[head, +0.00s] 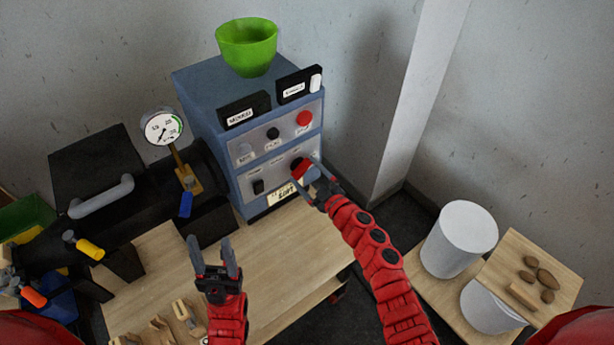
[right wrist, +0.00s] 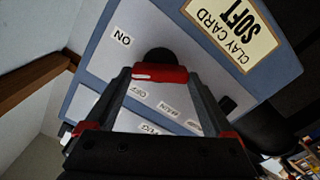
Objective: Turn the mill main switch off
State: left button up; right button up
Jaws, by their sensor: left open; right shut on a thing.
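The mill main switch, a red handle on a black round base, shows in the head view (head: 299,166) low on the right of the blue control cabinet's front (head: 206,92). In the right wrist view the red handle (right wrist: 160,72) lies crosswise between my fingertips. An ON label is up and left of it, OFF and MAIN labels below it. My right gripper (head: 308,178) is shut on the handle. Its fingers hide part of the switch in the head view. I cannot tell which label the handle points to. My left gripper (head: 211,244) is open and empty above the wooden table.
The panel also has a red button (head: 304,118), a black knob (head: 273,133) and a black switch (head: 258,187). A "SOFT" clay card (right wrist: 238,27) is beside the main switch. A green bowl (head: 247,45) stands on top. A gauge (head: 163,127) and black machine are left.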

jog(key=n+b, duration=0.1)
jog(key=n, duration=0.1)
jog(key=shift+s+a+f+n+b, duration=0.15)
jog(key=shift+f+n+b, duration=0.1)
jog(key=shift+n+b, duration=0.15)
jog(key=n+b, duration=0.2)
jog(key=n, duration=0.1)
jog(key=shift+n, duration=0.3)
jog(key=n+b, duration=0.2)
jog(key=n, duration=0.1)
jog(key=shift+b, duration=0.4)
jog(key=shift+n+b, duration=0.6)
jog(key=shift+n, duration=0.3)
jog(key=o, duration=1.1)
